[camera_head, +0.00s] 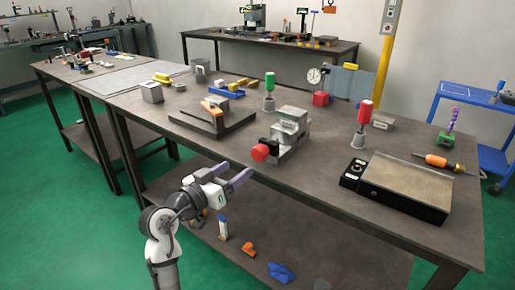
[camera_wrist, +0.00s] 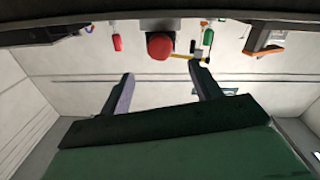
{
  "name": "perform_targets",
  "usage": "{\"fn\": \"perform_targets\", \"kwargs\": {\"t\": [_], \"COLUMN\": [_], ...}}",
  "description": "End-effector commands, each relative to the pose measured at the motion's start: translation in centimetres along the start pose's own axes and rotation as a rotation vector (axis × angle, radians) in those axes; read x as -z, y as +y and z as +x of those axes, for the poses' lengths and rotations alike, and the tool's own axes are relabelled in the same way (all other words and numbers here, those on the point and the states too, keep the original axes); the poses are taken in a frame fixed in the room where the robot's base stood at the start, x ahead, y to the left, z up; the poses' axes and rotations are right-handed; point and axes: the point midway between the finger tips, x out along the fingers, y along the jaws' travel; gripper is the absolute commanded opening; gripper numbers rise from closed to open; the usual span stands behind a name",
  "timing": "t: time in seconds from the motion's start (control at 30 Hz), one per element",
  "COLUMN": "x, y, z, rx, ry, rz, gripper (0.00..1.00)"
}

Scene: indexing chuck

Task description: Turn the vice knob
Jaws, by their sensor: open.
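The grey vice (camera_head: 289,130) stands on the workbench near its front edge. Its round red knob (camera_head: 260,153) faces the front, on a dark mount. My gripper (camera_head: 234,171) is in front of the bench edge, to the left of and below the knob, with its two fingers apart and nothing between them. In the wrist view, the red knob (camera_wrist: 160,46) shows at the top middle, beyond the open fingertips of my gripper (camera_wrist: 162,71). The fingers do not touch the knob. Most of the vice is hidden behind the knob in the wrist view.
A black-framed magnetic plate (camera_head: 407,184) lies right of the vice. A dark angled plate (camera_head: 212,118) lies left. Red (camera_head: 364,112) and green (camera_head: 269,82) handled tools stand upright nearby. The bench's lower shelf (camera_head: 320,240) holds small items. Space before the knob is clear.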

Motion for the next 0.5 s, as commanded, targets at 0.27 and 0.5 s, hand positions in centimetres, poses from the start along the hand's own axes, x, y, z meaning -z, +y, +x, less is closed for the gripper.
{"fn": "perform_targets", "kwargs": {"t": [0.27,0.5], "x": [0.3,0.2], "y": [0.1,0.0], "z": [6.2,9.5], "rx": [-0.002,0.000], "ry": [-0.003,-0.002], "rz": [0.001,0.002], "gripper": [0.63,0.63]}}
